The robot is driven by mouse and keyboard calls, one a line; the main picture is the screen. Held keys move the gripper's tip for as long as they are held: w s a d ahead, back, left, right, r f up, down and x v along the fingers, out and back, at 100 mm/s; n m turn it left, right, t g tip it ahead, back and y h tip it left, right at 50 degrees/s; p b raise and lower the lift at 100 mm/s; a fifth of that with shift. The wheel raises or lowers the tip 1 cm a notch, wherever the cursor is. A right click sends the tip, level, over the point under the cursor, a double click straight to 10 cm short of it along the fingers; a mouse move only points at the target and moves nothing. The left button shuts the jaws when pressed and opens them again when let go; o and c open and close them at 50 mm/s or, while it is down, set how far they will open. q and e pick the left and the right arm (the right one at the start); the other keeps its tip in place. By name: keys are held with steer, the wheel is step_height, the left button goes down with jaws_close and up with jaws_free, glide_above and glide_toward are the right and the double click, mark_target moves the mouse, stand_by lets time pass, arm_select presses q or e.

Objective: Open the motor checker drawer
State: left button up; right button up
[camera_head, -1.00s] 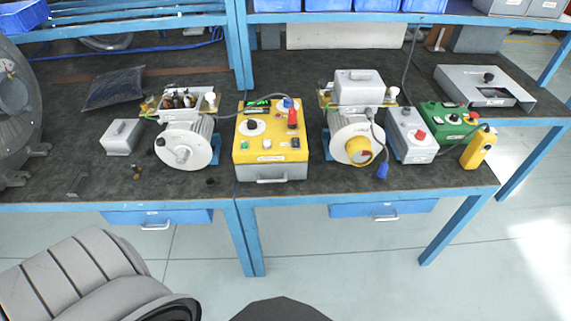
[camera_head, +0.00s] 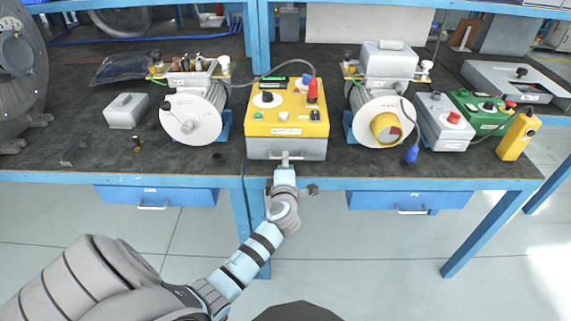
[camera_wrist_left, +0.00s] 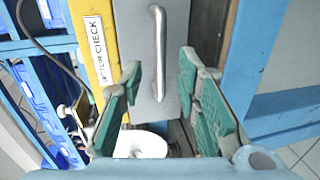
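The motor checker (camera_head: 288,108) is a yellow-topped box with knobs and buttons on the bench. Its grey drawer front (camera_head: 310,149) carries a metal bar handle (camera_head: 289,157) and looks closed. In the left wrist view the handle (camera_wrist_left: 158,52) stands out from the grey drawer front (camera_wrist_left: 136,45), beside the yellow panel (camera_wrist_left: 95,40) with a partly hidden label. My left gripper (camera_head: 287,176) is at the bench edge in front of the drawer. Its green-padded fingers (camera_wrist_left: 160,78) are open, with the handle between and ahead of the tips; contact is not visible. My right gripper is out of view.
Motors stand left (camera_head: 192,112) and right (camera_head: 382,112) of the checker. A grey box (camera_head: 445,122) and a green box (camera_head: 482,112) lie further right. Blue bench drawers (camera_head: 180,196) hang below the bench top. The floor in front is open.

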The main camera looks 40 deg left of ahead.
mark_target(299, 149)
arm_select(q)
steer(key=b+x, duration=0.1)
steer(key=x, duration=0.3)
steer(key=shift+f, duration=0.1)
steer(key=shift+s+d, duration=0.1)
jaws_close()
